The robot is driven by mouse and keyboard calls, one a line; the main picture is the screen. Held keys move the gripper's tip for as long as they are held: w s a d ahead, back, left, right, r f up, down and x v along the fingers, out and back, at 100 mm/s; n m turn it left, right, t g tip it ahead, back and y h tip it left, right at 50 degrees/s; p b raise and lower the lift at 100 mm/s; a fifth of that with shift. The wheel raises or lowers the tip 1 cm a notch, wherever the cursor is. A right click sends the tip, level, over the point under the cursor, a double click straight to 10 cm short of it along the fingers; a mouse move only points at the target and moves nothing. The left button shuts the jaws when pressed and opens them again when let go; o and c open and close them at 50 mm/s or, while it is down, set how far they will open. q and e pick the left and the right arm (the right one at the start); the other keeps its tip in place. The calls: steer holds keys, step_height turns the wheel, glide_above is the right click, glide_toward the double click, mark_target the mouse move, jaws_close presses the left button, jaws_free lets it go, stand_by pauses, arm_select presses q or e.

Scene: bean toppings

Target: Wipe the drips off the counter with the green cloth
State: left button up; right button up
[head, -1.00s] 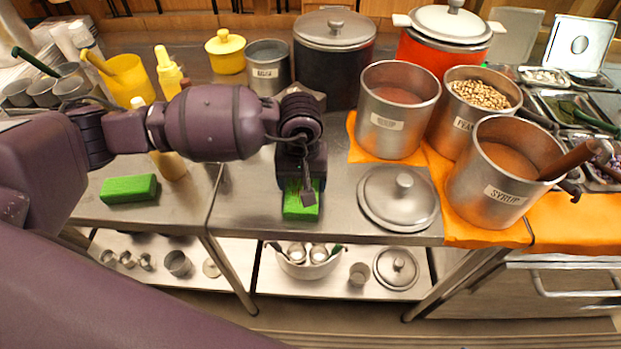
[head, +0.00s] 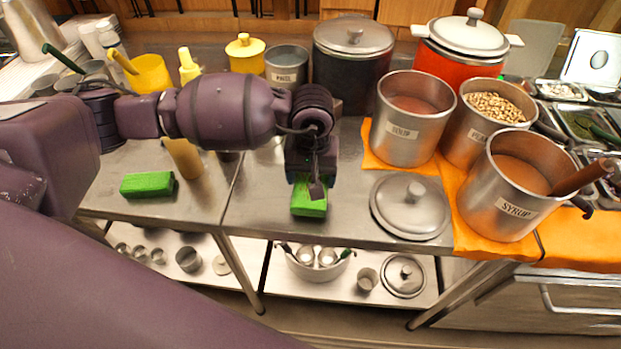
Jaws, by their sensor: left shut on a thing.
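A green block-like cloth (head: 309,203) is under my left gripper (head: 311,184), at the steel counter (head: 265,207) near its front edge. The gripper points down and is shut on this cloth; its fingertips are partly hidden by the wrist. A second green block (head: 148,184) lies on the counter to the left, apart from the gripper. I cannot make out drips on the counter at this size. My right gripper is not in view.
A steel lid (head: 410,206) lies right of the cloth. Pots of soup (head: 412,143), peanuts (head: 481,140) and syrup (head: 504,209) stand on orange mats (head: 474,237). Bowls and a lid sit on the lower shelf.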

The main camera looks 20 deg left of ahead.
arm_select(q)
steer(key=shift+r+p, duration=0.75)
steer(key=shift+r, duration=1.75)
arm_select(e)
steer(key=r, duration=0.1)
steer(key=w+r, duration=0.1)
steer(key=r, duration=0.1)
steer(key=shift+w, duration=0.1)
arm_select(q)
steer(key=shift+r, duration=0.1)
